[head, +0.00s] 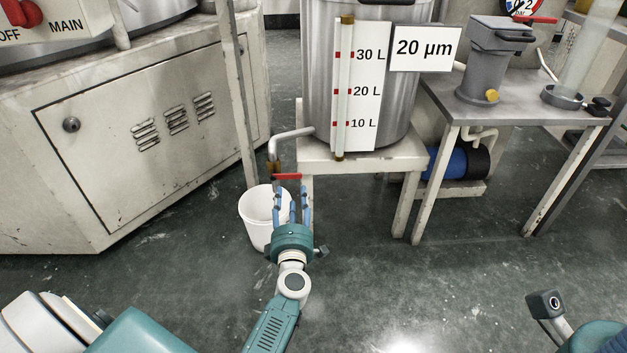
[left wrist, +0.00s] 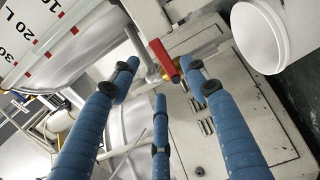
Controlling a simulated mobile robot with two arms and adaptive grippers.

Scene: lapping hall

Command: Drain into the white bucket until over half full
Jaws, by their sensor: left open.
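The white bucket (head: 256,232) stands on the floor below the drain pipe (head: 291,136) of a steel tank (head: 318,60). It also shows in the left wrist view (left wrist: 262,40), at the upper right. I see its pale inner wall but no liquid surface. The red valve handle (head: 287,177) sits at the end of the drain pipe. In the left wrist view the red handle (left wrist: 163,60) lies just beyond the fingertips. My left gripper (head: 291,190) is open, its blue fingers close to the handle and holding nothing. No stream is visible from the outlet.
A sight gauge (head: 344,90) marked 10, 20 and 30 L is on the tank; its level is unclear. The tank rests on a pale stand (head: 360,158). A grey cabinet (head: 130,150) stands left, a metal table (head: 520,108) right. Floor in front is clear.

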